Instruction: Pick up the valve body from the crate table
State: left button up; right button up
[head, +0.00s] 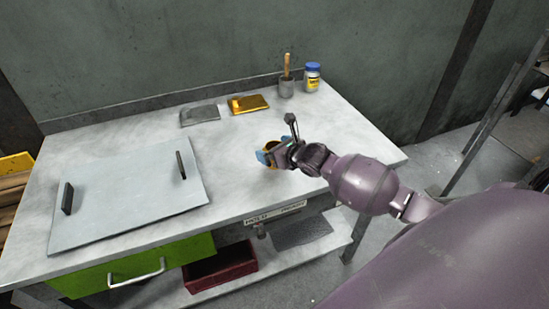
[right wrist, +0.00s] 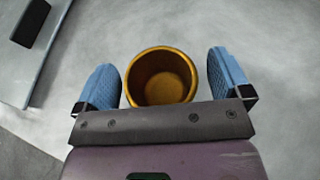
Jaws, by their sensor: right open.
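A brass-coloured, hollow round part (right wrist: 162,77), seemingly the valve body, stands upright on the pale worktable in the right wrist view, its open mouth facing up. In the head view only a little of it (head: 271,145) shows behind my right gripper (head: 268,155). The gripper's blue fingers are open on either side of the part, with a visible gap on each side in the right wrist view. The part's lower side is hidden by the gripper body. My left gripper is not in view.
A grey board (head: 125,200) with two dark upright handles lies at the table's left. Behind are a grey plate (head: 200,115), a gold plate (head: 250,104), a cup with a brush (head: 286,88) and a blue-lidded jar (head: 312,78). The tabletop right of the gripper is clear.

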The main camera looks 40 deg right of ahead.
jog(key=c, duration=1.1)
jog(key=shift+c, duration=0.8)
jog(key=shift+r, duration=0.15)
